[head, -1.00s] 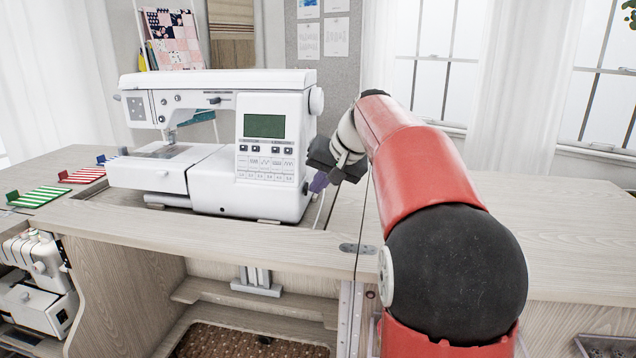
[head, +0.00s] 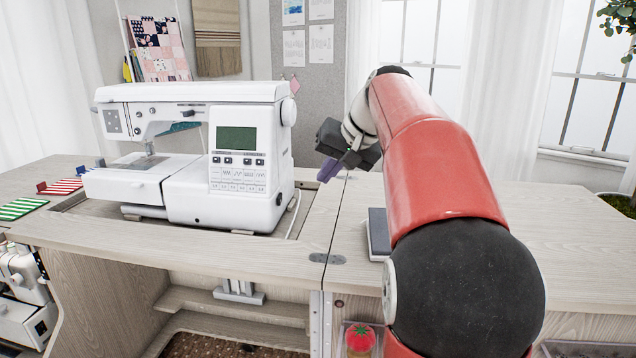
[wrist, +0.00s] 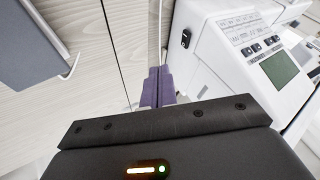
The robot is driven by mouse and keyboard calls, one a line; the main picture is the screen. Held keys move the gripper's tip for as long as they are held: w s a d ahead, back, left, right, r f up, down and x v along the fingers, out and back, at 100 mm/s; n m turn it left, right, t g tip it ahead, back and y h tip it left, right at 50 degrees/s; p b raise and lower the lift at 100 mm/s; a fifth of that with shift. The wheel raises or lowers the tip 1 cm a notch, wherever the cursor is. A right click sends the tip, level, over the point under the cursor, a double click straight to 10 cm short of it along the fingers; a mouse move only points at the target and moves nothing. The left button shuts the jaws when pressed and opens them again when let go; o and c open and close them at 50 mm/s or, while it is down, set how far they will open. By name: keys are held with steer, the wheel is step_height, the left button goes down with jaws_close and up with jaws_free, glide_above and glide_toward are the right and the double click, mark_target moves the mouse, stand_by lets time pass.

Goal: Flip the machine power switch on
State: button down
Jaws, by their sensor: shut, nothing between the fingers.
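The white sewing machine (head: 190,195) stands on the cabinet top, its side toward my gripper. A small black switch (wrist: 186,38) is set in that side and shows clearly in the wrist view. In the head view a dark spot at the same side, the switch (head: 279,199), is small and its position cannot be read. My gripper (head: 328,172) has purple fingers, which also show in the wrist view (wrist: 157,88). They are shut and empty, held above the table to the right of the machine. They are apart from the switch.
A grey flat-sided object (head: 378,235) stands on the table to the right, partly behind my arm; it also fills the upper left of the wrist view (wrist: 75,45). A white cord (head: 294,215) runs beside the machine. Striped cloths (head: 62,187) lie at left.

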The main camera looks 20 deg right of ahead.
steer(key=shift+v, duration=1.2)
steer(key=shift+s+a+f, duration=0.1)
steer(key=shift+s+a+b, duration=0.2)
steer(key=shift+s+b, duration=0.2)
steer(key=shift+s, duration=0.05)
